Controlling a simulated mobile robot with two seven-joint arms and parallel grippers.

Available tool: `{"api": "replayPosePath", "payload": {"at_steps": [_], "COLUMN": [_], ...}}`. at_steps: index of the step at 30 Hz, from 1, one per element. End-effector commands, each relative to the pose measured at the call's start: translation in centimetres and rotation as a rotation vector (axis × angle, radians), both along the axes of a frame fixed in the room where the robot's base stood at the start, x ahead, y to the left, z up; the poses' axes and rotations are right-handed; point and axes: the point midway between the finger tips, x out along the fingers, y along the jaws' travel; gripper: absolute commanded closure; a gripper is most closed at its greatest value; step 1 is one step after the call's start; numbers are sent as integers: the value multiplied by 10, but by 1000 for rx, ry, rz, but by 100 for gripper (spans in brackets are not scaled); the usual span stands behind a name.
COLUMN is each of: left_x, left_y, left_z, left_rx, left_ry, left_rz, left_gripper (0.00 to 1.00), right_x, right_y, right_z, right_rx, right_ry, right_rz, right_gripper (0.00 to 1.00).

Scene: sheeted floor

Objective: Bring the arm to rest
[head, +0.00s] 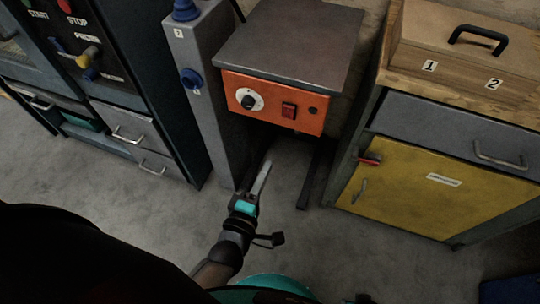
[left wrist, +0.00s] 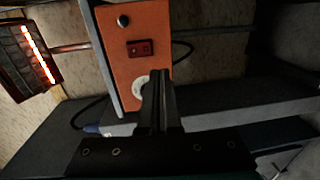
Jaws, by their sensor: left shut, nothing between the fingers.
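My left gripper (head: 262,176) is low in the middle of the head view, in front of the dark gap under the orange-fronted unit. Its fingers point up and away. In the left wrist view the gripper (left wrist: 160,76) has its two dark fingers pressed together with nothing between them. They overlap the edge of the orange panel in that picture, and I cannot tell the distance. The gripper appears clear of the furniture in the head view. My right gripper does not show in either view.
The orange panel (head: 273,104) has a knob and a red switch. A grey post (head: 203,91) with blue knobs stands left of it. A yellow-door cabinet (head: 432,194) with a wooden box (head: 464,58) stands right. The grey floor (head: 120,213) in front is clear.

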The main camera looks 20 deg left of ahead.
Motion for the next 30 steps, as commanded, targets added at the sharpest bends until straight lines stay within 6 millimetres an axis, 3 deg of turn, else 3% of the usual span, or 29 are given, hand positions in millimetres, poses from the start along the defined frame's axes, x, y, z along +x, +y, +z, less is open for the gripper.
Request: {"api": "replayPosePath", "payload": {"at_steps": [20, 23, 25, 30], "left_x": [-3, -7, -14, -54], "left_y": [0, -1, -2, 9], "left_z": [-3, -22, -48, -139], "left_rx": [12, 94, 210, 625], "left_ry": [8, 60, 134, 391], "left_rz": [-4, -36, -84, -305], "left_gripper": [100, 100, 100, 100], "right_x": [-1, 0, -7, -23], "right_y": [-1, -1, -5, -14], "right_z": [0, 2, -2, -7], "right_rx": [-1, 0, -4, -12], "right_ry": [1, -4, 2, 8], "right_rz": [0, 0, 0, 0], "right_gripper": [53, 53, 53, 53]}}
